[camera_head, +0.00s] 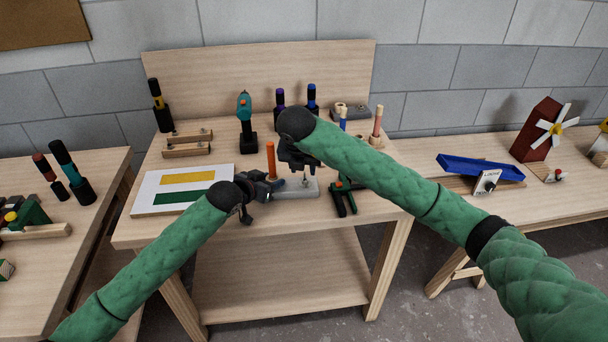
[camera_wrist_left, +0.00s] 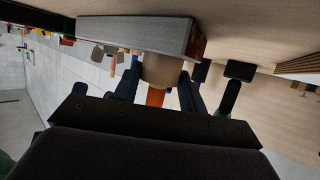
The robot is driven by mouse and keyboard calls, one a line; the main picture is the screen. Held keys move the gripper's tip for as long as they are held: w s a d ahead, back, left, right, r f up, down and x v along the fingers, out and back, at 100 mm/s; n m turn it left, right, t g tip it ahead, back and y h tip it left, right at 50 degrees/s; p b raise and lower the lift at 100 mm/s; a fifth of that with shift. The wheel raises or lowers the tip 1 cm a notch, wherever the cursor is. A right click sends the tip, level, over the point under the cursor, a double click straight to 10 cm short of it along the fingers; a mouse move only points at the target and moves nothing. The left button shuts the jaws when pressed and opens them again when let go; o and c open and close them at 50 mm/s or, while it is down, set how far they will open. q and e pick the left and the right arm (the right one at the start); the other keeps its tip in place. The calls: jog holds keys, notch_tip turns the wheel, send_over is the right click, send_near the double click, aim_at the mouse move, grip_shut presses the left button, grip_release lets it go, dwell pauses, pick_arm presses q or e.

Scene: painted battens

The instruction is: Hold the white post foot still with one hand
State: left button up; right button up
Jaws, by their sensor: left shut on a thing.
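The white post foot (camera_head: 296,191), a pale slab, lies near the front edge of the middle bench. An orange post (camera_head: 271,160) stands upright at its left end. My left gripper (camera_head: 268,186) is at that end. In the left wrist view, the foot's slab (camera_wrist_left: 135,35) carries a round wooden collar (camera_wrist_left: 160,70), with the orange post behind it. My left gripper's fingers (camera_wrist_left: 158,85) are on either side of the collar, shut on it. My right gripper (camera_head: 301,165) is just above the foot and hides part of it; its jaw opening cannot be made out.
A green clamp-like tool (camera_head: 343,196) lies close right of the foot. A board with yellow and green stripes (camera_head: 150,188) lies left. A teal driver (camera_head: 246,122) and several pegs stand behind. A blue tray (camera_head: 480,167) is on the right bench.

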jog(key=v, duration=0.6)
pick_arm(q)
jog(key=o, duration=1.2)
jog(key=shift+s, duration=0.1)
jog(key=v, duration=1.1)
jog(key=shift+s+a+r, duration=0.1)
jog(key=shift+s+a, duration=0.15)
jog(key=shift+s, duration=0.05)
pick_arm(e)
jog(key=shift+f, duration=0.1)
